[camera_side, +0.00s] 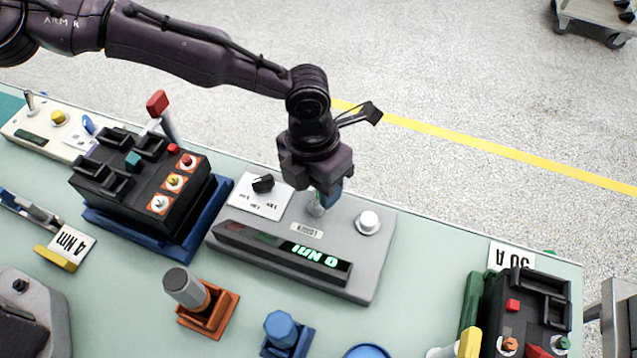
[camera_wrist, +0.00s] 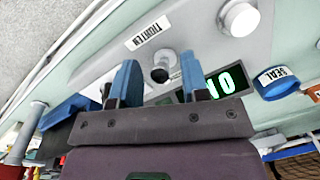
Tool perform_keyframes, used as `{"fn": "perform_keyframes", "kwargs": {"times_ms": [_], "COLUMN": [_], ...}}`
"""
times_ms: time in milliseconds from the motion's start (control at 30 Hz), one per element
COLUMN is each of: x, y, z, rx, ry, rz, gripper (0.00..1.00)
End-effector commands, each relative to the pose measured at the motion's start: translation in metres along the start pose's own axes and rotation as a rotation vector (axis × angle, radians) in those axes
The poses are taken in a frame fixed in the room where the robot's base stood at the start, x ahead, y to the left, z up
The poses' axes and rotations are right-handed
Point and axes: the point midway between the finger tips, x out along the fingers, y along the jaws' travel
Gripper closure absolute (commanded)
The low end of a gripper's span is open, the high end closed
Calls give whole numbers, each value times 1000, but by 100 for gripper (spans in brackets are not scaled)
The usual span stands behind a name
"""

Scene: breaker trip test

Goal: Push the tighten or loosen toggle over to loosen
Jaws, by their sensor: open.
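The toggle (camera_side: 315,207) is a short silvery lever on the grey tester box (camera_side: 375,262). In the wrist view the toggle (camera_wrist: 160,73) has a dark round tip and appears between my fingers. A TIGHTEN label (camera_wrist: 148,35) lies on one side of it. A small label plate (camera_side: 307,230) lies on the display side; its word is too small to read. My gripper (camera_side: 328,197) points down over the box, right at the toggle. In the wrist view my gripper (camera_wrist: 158,63) has its two blue fingers apart with nothing held. I cannot tell whether a finger touches the lever.
The box also carries a white round button (camera_side: 368,222), a black selector knob (camera_side: 263,184) and a lit display (camera_side: 315,254) reading 0 Nm. A black breaker (camera_side: 130,185) in a blue tray stands left. An orange stand (camera_side: 217,312) and blue part (camera_side: 283,330) stand in front.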

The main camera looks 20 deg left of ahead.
Motion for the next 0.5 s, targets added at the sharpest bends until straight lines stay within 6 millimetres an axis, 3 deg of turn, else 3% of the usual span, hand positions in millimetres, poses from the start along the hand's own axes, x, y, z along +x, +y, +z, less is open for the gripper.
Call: {"fn": "perform_keyframes", "kwargs": {"times_ms": [367, 500], "x": [8, 8], "y": [0, 0], "z": [0, 0], "rx": [1, 1], "ry": [-1, -1], "rz": [0, 0], "gripper": [58, 86]}}
